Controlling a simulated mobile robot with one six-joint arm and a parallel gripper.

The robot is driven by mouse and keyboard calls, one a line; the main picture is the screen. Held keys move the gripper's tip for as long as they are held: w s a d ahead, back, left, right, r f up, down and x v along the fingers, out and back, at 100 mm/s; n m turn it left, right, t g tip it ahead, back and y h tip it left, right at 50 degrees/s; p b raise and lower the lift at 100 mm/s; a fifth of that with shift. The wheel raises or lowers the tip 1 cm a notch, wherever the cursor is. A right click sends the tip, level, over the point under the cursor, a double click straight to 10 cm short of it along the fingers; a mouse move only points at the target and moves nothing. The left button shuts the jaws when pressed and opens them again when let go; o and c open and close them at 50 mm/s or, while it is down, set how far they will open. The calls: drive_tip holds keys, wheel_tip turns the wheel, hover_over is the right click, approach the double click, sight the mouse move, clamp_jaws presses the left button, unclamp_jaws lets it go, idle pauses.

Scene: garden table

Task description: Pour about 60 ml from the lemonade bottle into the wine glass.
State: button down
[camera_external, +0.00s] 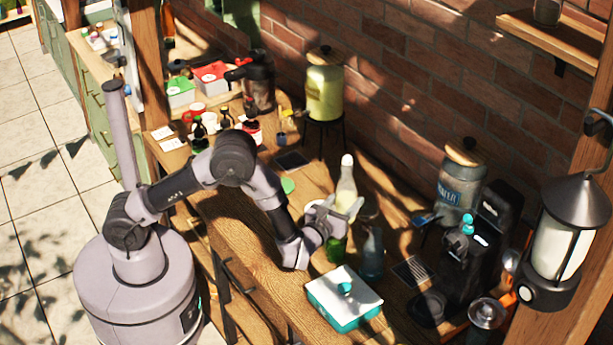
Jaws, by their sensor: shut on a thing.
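The lemonade bottle (346,187), pale yellow with a whitish top, stands about upright in the middle of the wooden counter. My gripper (341,214) reaches it from the left and is shut on it at its lower part. The gripper's fingers hide part of the bottle, so I cannot tell whether its base touches the counter. I cannot clearly make out the wine glass; a clear, dark-looking shape just right of the gripper is too small to name.
A blue-grey bottle (372,255) and a green item (337,249) stand close to the gripper. A white and teal box (344,297) lies in front. A coffee machine (470,270) and a water jar (461,184) stand right. A yellow drink dispenser (324,88) stands behind.

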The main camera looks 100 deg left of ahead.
drive_tip(key=w+d+r+m+t+b, duration=0.1)
drive_tip(key=w+r+t, duration=0.1)
drive_tip(key=w+r, duration=0.3)
drive_tip(key=w, duration=0.4)
drive_tip(key=shift+w+d+m+h, duration=0.3)
drive_tip(key=shift+d+m+h, duration=0.1)
drive_tip(key=d+n+h+p, duration=0.1)
drive_tip(key=n+h, duration=0.2)
drive_tip(key=d+n+h+p, duration=0.1)
drive_tip(key=n+h+p, duration=0.1)
drive_tip(key=n+h, duration=0.1)
drive_tip(key=w+d+f+n+h+p, duration=0.1)
drive_tip(key=n+h, duration=0.2)
drive_tip(key=h, duration=0.1)
drive_tip(key=shift+w+f, duration=0.1)
idle(0.8)
